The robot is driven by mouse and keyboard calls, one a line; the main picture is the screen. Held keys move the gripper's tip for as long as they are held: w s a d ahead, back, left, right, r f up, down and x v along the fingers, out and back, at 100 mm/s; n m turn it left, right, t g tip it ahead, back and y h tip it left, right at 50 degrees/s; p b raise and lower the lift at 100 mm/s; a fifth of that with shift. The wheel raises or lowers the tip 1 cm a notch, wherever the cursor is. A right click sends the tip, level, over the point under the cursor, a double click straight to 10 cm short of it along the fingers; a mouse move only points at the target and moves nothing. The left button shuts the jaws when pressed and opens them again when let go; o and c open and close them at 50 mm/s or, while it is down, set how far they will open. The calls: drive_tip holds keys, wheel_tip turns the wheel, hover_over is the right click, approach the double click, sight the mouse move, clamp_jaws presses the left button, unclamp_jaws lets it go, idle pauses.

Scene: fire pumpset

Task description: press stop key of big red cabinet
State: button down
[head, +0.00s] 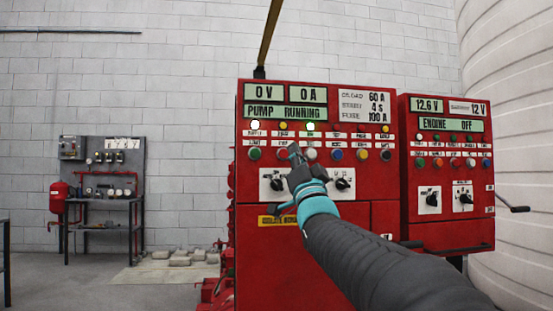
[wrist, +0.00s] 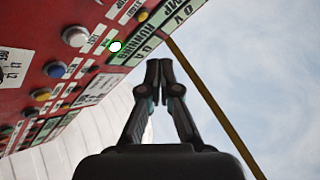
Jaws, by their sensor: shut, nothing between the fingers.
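The big red cabinet (head: 380,218) stands right of centre in the head view. Its display (head: 285,112) reads PUMP RUNNING. Below is a row of round buttons: green (head: 255,154), a reddish one (head: 281,154) partly behind my fingers, white (head: 311,154), blue, yellow and black. The small labels are too blurred in the head view to confirm which is stop. My gripper (head: 293,149) is shut and empty, its tips over the panel between the reddish and white buttons. Contact cannot be told. In the wrist view my gripper (wrist: 159,66) points up, with the white button (wrist: 75,36) to its left.
Rotary switches (head: 342,184) sit below the buttons, close to my gripper. A smaller red cabinet (head: 445,215) reading ENGINE OFF stands to the right. A yellow pole (head: 269,38) rises from the cabinet top. A grey panel bench (head: 102,170) stands far left; floor there is open.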

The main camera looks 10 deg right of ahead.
sight(287, 155)
drive_tip(key=shift+r, duration=0.1)
idle(0.3)
drive_tip(key=w+p, duration=0.5)
drive_tip(key=w, duration=0.3)
drive_tip(key=shift+w, duration=0.4)
drive_tip(key=shift+w, duration=0.15)
idle(1.2)
drive_tip(key=shift+w, duration=0.25)
